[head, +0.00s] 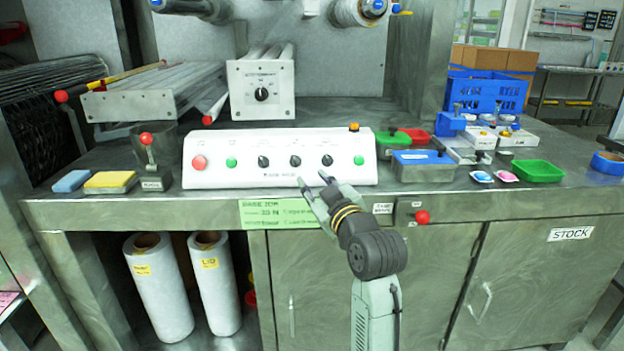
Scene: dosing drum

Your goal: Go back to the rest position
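My gripper (313,182) is in the middle of the head view, just in front of the lower edge of the white control panel (280,173). Its two fingers are spread apart, with nothing visible between them. The panel carries a red button, two green buttons and several black knobs, with an orange piece on its top right. I cannot tell whether a fingertip touches the panel. My arm reaches up from the bottom of the picture and hides part of the bench front.
The steel bench (440,205) holds a lever with a red ball (146,139), a yellow sponge (110,182), a green tray (538,171) and a blue crate (487,91). A red knob (422,217) sticks out of the bench front. White rolls (160,290) stand below.

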